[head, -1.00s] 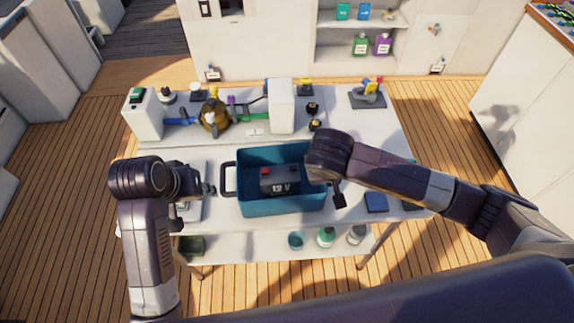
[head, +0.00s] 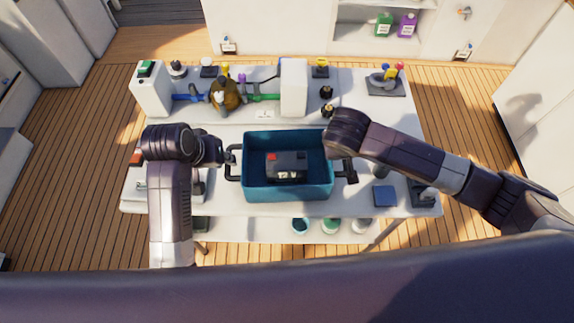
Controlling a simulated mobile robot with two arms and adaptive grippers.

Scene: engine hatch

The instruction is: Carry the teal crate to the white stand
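The teal crate (head: 288,192) stands upright on the white workbench, open at the top, with a black battery-like box (head: 287,166) inside. It has a dark handle on its left side (head: 233,166) and one on its right (head: 350,166). My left gripper (head: 226,157) is at the left handle; whether it touches is unclear. My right gripper (head: 343,168) is at the right handle, partly hidden by its own arm. Finger opening is too small to make out on both. I cannot tell which white thing is the stand.
The white workbench (head: 225,200) carries a row of pipe parts, a white block (head: 293,88) and a switch box (head: 150,92) behind the crate. A blue pad (head: 384,196) lies to the right. Cups stand on the shelf below. Wooden floor is open on both sides.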

